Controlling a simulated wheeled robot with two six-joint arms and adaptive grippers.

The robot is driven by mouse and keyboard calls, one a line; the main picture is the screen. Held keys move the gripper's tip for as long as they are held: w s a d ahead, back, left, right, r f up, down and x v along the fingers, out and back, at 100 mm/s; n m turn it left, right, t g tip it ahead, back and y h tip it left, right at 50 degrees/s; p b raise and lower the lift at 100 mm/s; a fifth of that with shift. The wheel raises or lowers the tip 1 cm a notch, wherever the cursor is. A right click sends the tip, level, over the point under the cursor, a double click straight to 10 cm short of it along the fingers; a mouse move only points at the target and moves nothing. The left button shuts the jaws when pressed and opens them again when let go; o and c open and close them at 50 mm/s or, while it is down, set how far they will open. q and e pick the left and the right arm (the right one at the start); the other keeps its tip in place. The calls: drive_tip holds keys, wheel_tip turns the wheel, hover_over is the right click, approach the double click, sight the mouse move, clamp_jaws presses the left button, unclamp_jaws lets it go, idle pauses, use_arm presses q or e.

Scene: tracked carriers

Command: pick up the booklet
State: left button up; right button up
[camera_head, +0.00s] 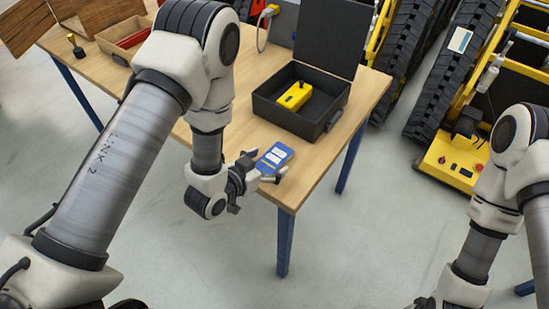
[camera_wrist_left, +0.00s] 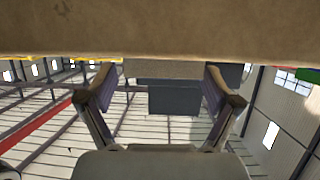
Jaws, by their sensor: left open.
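The booklet (camera_head: 275,157) is blue with white label patches. In the head view it lies at the front edge of the wooden table (camera_head: 225,140), near the corner. My left gripper (camera_head: 262,171) is open at that edge, with its fingers on either side of the booklet's near end. I cannot tell whether they touch it. In the left wrist view my two fingers (camera_wrist_left: 163,98) stand wide apart, and a tan surface fills the top. The booklet cannot be made out there. Only a dark bit of my right gripper (camera_head: 426,302) shows at the bottom edge.
An open black case (camera_head: 300,122) with a yellow device (camera_head: 295,95) stands behind the booklet. A yellow tracked carrier (camera_head: 447,165) stands right of the table.

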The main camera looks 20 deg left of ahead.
use_arm(q)
drive_tip(key=shift+x, duration=1)
drive_tip(key=shift+c, duration=0.3)
drive_tip(key=shift+a, duration=0.1)
drive_tip(key=c, duration=1.2)
drive_tip(key=shift+c, duration=0.2)
